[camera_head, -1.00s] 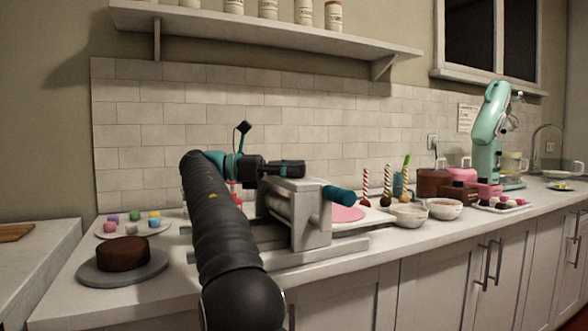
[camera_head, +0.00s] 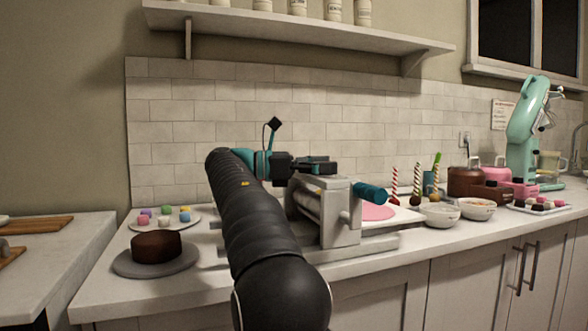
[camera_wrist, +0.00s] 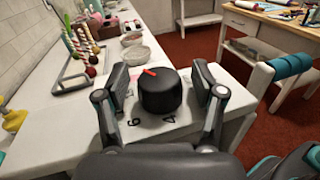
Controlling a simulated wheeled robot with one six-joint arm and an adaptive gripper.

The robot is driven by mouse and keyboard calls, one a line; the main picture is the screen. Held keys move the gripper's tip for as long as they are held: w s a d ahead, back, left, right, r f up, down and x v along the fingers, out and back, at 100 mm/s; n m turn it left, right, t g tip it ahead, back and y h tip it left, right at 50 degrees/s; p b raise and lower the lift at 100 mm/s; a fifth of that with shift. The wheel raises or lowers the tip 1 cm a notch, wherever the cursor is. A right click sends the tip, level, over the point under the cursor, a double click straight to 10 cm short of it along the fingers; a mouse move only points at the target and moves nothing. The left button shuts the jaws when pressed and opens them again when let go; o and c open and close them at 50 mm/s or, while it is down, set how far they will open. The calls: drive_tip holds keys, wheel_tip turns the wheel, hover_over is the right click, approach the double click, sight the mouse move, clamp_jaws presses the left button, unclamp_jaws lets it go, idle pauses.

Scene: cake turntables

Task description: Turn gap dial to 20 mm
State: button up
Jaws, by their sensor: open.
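The gap dial (camera_wrist: 160,92) is a black round knob with a red pointer line on its top, seen in the wrist view. The pointer lies near the far side of the knob. It sits on a pale plate (camera_wrist: 150,131) with the digits 6 and 4 on the near side; other marks are hidden or unclear. My gripper (camera_wrist: 160,72) is open, with one finger left and one right of the dial and a visible gap to each. In the head view my gripper (camera_head: 318,166) is above the grey roller machine (camera_head: 340,232), and the dial cannot be made out there.
The machine has a teal handle (camera_head: 370,192) on its right. A chocolate cake (camera_head: 157,246) on a grey turntable stands left of my arm. Bowls (camera_head: 440,214) and striped candles stand to the right. A tiled wall (camera_head: 200,120) is close behind.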

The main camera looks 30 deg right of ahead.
drive_tip(key=n+t+h, duration=0.1)
drive_tip(key=n+t, duration=0.1)
drive_tip(key=t, duration=0.2)
drive_tip(key=n+t+h, duration=0.1)
drive_tip(key=n+t, duration=0.2)
drive_tip(key=t, duration=0.1)
drive_tip(key=shift+s+n, duration=0.15)
drive_tip(key=shift+n, duration=0.15)
drive_tip(key=n+t+b, duration=0.1)
drive_tip(key=n+t, duration=0.1)
drive_tip(key=t, duration=0.1)
drive_tip(key=n+t+b, duration=0.1)
drive_tip(key=t+b, duration=0.1)
drive_tip(key=t, duration=0.1)
drive_tip(key=shift+f+n+y, duration=0.15)
drive_tip(key=shift+n+y, duration=0.15)
drive_tip(key=shift+n, duration=0.1)
drive_tip(key=shift+a+t+b, duration=0.1)
drive_tip(key=shift+t+b, duration=0.25)
drive_tip(key=shift+t, duration=0.25)
drive_tip(key=s+a+m, duration=0.2)
drive_tip(key=a+m, duration=0.4)
drive_tip(key=s+a+m, duration=0.3)
drive_tip(key=a+m, duration=0.3)
drive_tip(key=shift+s+a+r+m+g, duration=0.15)
drive_tip(key=shift+s+r+m+g, duration=0.15)
drive_tip(key=shift+r+g, duration=0.15)
